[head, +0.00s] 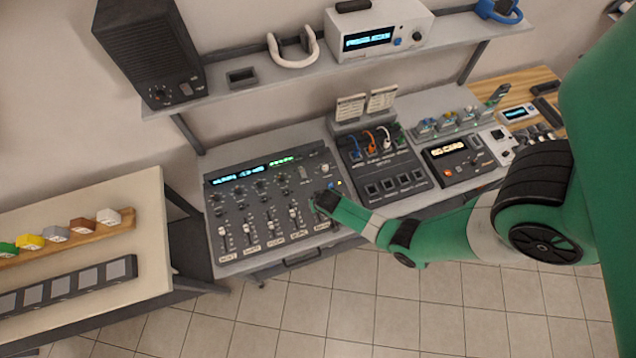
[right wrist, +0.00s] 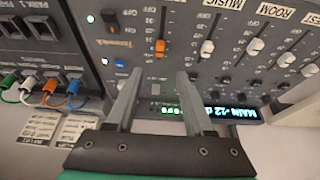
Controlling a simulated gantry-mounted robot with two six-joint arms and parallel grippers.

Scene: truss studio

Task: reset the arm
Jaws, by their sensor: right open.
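My right arm (head: 450,232), green with black joints, reaches in from the right of the head view. Its gripper (head: 326,200) is over the right side of the grey mixing console (head: 222,258). In the right wrist view the two fingers of this gripper (right wrist: 158,76) stand apart with nothing held between them. The console's face (right wrist: 205,78) lies beyond them, with an orange fader cap (right wrist: 160,48) near the gap. I cannot tell whether the fingertips touch the panel. My left gripper is in neither view.
A patch panel (head: 392,184) with coloured cables and a recorder unit (head: 458,160) stand right of the console. A shelf (head: 225,95) with a speaker (head: 150,50) and headphones hangs above. A side table (head: 150,270) with coloured blocks is at left. Tiled floor (head: 400,310) is clear in front.

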